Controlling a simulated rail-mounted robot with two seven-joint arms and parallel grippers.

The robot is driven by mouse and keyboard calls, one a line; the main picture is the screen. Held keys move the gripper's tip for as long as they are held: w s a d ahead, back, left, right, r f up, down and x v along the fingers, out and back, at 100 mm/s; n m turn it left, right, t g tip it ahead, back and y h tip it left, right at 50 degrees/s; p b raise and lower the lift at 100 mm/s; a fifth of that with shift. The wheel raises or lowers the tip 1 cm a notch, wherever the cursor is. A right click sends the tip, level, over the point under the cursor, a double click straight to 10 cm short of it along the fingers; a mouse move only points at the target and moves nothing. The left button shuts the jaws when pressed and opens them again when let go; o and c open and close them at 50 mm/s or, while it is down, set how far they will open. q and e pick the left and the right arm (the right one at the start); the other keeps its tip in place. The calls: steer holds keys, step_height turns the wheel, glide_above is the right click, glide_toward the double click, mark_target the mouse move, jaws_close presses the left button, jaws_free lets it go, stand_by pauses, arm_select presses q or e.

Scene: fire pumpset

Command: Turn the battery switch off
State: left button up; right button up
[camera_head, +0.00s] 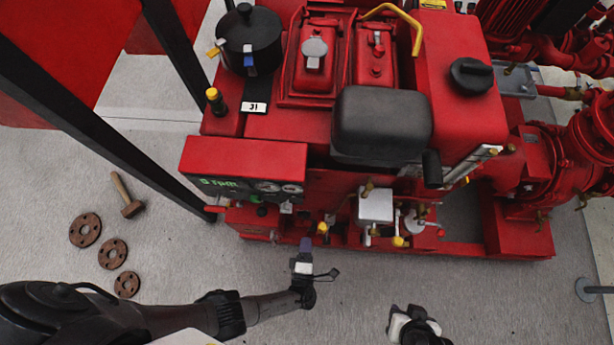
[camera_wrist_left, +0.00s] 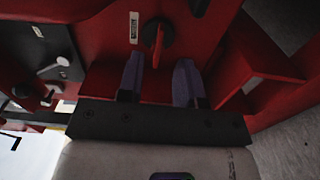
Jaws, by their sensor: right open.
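In the left wrist view, the battery switch is a round black knob with a red handle (camera_wrist_left: 159,42) on a red panel, next to a small white label (camera_wrist_left: 134,27). The handle stands roughly upright in that picture. My left gripper (camera_wrist_left: 158,74) is open, its two purple-grey fingertips apart, with the handle showing between and beyond them. I cannot tell whether they touch it. In the head view, my left gripper (camera_head: 304,250) is at the front of the red pumpset; I cannot make out the switch there. My right gripper (camera_head: 412,318) is open and empty at the bottom.
The red control panel (camera_head: 245,160) with gauges is above my left gripper. Yellow-handled valves (camera_head: 398,241) and a white box (camera_head: 376,206) are to its right. A hammer (camera_head: 131,208) and rusty flanges (camera_head: 112,253) lie on the grey floor at left. Floor in front of the pumpset is clear.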

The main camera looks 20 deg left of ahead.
arm_select(q)
steer(key=v, duration=0.7)
steer(key=shift+s, duration=0.4)
steer(key=shift+d, duration=0.1)
